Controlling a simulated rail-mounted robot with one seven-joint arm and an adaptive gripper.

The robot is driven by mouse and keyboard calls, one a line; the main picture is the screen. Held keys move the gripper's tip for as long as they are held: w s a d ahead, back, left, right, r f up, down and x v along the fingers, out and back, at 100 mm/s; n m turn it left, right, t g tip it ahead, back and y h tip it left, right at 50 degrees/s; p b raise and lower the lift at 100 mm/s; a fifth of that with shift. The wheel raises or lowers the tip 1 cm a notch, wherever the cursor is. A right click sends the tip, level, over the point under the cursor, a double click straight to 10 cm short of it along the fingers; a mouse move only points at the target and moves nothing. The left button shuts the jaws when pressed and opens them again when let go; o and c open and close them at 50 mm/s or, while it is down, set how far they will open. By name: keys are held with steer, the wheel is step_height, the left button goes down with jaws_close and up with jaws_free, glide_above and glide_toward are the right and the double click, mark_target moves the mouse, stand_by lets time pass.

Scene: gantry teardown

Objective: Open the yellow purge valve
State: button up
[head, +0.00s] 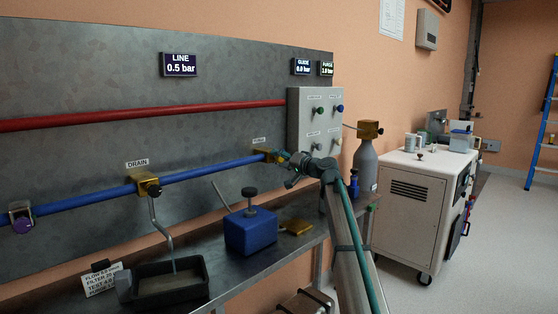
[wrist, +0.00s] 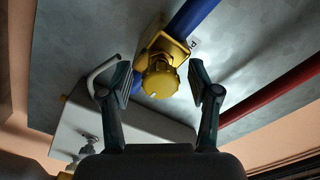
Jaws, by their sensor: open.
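The yellow purge valve (head: 260,154) is on the blue pipe at the back panel, under a small label. In the wrist view its round yellow knob (wrist: 160,77) faces me, with a yellow bracket behind it on the blue pipe. My gripper (wrist: 158,84) is open, with one finger on each side of the knob. Gaps show between the knob and both pads, and nothing is held. In the head view my gripper (head: 281,157) is at the valve's right side and partly covers it.
The drain valve (head: 148,186) is farther left on the blue pipe (head: 208,171). A red pipe (head: 150,113) runs above. A grey control box (head: 309,110) with knobs is close by on the right. A blue block (head: 250,232) and dark tray (head: 170,284) stand on the bench below.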

steer(key=v, duration=1.1)
steer(key=shift+s+d, duration=0.1)
steer(key=shift+d, duration=0.05)
